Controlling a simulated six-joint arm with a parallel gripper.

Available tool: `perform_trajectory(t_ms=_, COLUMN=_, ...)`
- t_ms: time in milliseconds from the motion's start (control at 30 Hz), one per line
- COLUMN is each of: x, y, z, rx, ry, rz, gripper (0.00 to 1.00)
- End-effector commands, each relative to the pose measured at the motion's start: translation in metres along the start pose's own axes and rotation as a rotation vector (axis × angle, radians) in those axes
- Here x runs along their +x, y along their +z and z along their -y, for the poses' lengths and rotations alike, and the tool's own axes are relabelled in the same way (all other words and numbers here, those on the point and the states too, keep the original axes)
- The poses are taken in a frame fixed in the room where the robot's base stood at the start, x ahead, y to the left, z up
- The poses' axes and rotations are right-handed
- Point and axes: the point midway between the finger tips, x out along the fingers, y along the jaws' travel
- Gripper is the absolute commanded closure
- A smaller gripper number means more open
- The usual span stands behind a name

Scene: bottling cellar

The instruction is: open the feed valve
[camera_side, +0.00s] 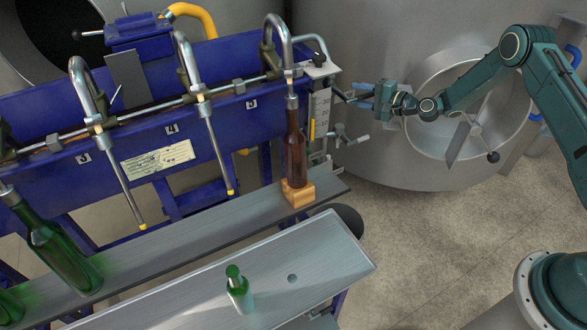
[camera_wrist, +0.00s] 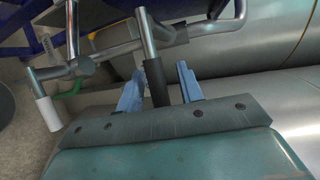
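My gripper (camera_side: 364,96) is at the right end of the blue filling machine, level with an upper lever (camera_side: 344,96). In the wrist view my gripper (camera_wrist: 160,72) has its two blue fingers apart, with a gap on each side of a dark-gripped lever (camera_wrist: 155,82) that stands between them. The lever's metal rod runs up to a pipe fitting. A second lever with a pale grip (camera_wrist: 47,113) is at the left; the side view shows a lower lever (camera_side: 352,140) below my gripper.
A brown bottle (camera_side: 295,150) stands on a wooden block (camera_side: 297,192) under the rightmost spout. Green bottles (camera_side: 62,255) are on the rail at left, and a small green-necked bottle (camera_side: 238,290) is on the front tray (camera_side: 320,255). A large steel tank (camera_side: 400,160) is close behind my gripper.

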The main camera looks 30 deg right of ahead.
Motion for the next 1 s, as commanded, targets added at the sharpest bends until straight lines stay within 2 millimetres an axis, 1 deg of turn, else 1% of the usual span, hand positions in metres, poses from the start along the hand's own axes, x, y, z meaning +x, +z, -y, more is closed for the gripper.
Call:
perform_trajectory(t_ms=33, x=0.0, y=0.0, z=0.0, rx=0.0, ry=0.0, rz=0.0, gripper=0.67)
perform_trajectory(t_ms=200, x=0.0, y=0.0, z=0.0, rx=0.0, ry=0.0, rz=0.0, gripper=1.0)
perform_trajectory(t_ms=667, x=-0.001, y=0.0, z=0.003, rx=-0.031, ry=0.012, rz=-0.006, gripper=1.0)
perform_trajectory(t_ms=867, x=-0.001, y=0.001, z=0.008, rx=-0.105, ry=0.042, rz=-0.02, gripper=1.0)
perform_trajectory(t_ms=1000, x=-0.002, y=0.002, z=0.013, rx=-0.188, ry=0.076, rz=-0.038, gripper=1.0)
